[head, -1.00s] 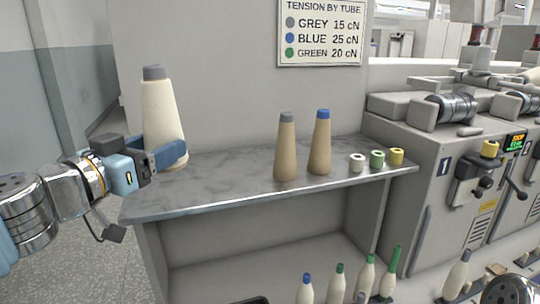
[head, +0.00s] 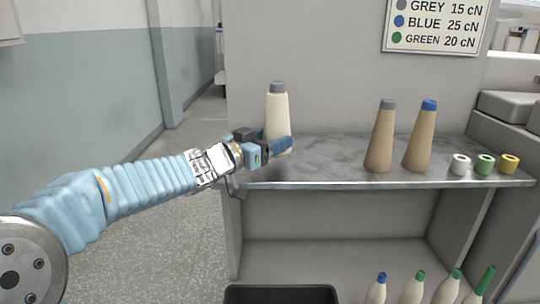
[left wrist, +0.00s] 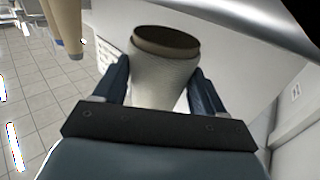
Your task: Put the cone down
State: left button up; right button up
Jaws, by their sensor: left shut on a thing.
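My left gripper (head: 275,147) is shut on a cream cone (head: 278,112) with a grey tube tip and holds it upright by its lower part. The cone is at the left end of the grey shelf top (head: 330,150); I cannot tell whether its base touches the surface. In the left wrist view the cone (left wrist: 165,85) sits between the two blue fingers (left wrist: 160,88), its dark brown round end showing. My right gripper is not in view.
Two tan cones, one grey-tipped (head: 381,140) and one blue-tipped (head: 421,140), stand to the right. White (head: 460,165), green (head: 485,165) and yellow (head: 509,164) small rings sit beyond them. Shelf between held cone and tan cones is clear. A dark tray (head: 280,294) is below.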

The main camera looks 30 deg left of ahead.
aim_at(270, 168)
pick_arm(q)
jog(key=shift+f+b, duration=0.35)
jog(key=shift+f, duration=1.1)
jog(key=shift+f, duration=0.1)
jog(key=shift+f, duration=0.15)
jog(key=o, duration=1.1)
jog(key=shift+r, duration=0.3)
jog(key=shift+s+a+p, duration=0.25)
jog(key=shift+s+a, duration=0.1)
jog(key=shift+s, duration=1.65)
jog(key=shift+s+a+p, duration=0.25)
jog(key=shift+s+a, duration=0.15)
jog(key=shift+s, duration=1.55)
jog(key=shift+s+a+p, duration=0.25)
jog(key=shift+s+a, duration=0.1)
jog(key=shift+s, duration=1.65)
